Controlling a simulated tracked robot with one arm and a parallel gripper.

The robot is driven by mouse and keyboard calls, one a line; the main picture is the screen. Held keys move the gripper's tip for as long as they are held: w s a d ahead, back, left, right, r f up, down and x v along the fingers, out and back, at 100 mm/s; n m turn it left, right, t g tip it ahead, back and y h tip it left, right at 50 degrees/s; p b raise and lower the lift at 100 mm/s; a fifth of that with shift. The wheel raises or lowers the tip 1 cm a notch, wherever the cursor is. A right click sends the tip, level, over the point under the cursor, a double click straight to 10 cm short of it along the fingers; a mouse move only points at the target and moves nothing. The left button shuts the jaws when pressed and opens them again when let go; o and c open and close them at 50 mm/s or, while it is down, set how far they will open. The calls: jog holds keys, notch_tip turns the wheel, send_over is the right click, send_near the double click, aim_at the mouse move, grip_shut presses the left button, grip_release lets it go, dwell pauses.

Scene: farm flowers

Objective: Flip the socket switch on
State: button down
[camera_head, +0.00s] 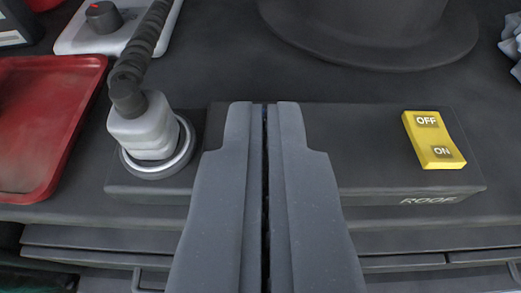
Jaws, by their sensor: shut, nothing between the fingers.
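The socket box (370,172) is a dark block lying across the surface, marked ROOF on its front. A yellow rocker switch (433,140) sits at its right end, with OFF on the far half and ON on the near half. I cannot tell for sure which half is pressed. A grey plug (147,130) with a thick black cable stands in the round socket at the box's left end. My gripper (264,108) is shut and empty. It appears over the middle of the box, left of the switch, and hides part of the box.
A red tray (45,120) lies at the left. A white unit with a dark knob (104,17) is at the upper left. A dark hat (375,30) lies behind the box. Drawers with handles (140,280) show below the front edge.

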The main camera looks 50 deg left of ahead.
jog(key=x, duration=0.3)
jog(key=shift+w+a+b, duration=0.1)
jog(key=shift+a+b, duration=0.05)
jog(key=shift+b, duration=0.2)
jog(key=f, duration=0.1)
jog(key=f+b, duration=0.1)
jog(key=shift+s+d+f, duration=0.2)
jog(key=shift+d+f, duration=0.1)
jog(key=shift+f, duration=0.65)
jog(key=shift+d, duration=0.1)
jog(key=shift+s, duration=0.1)
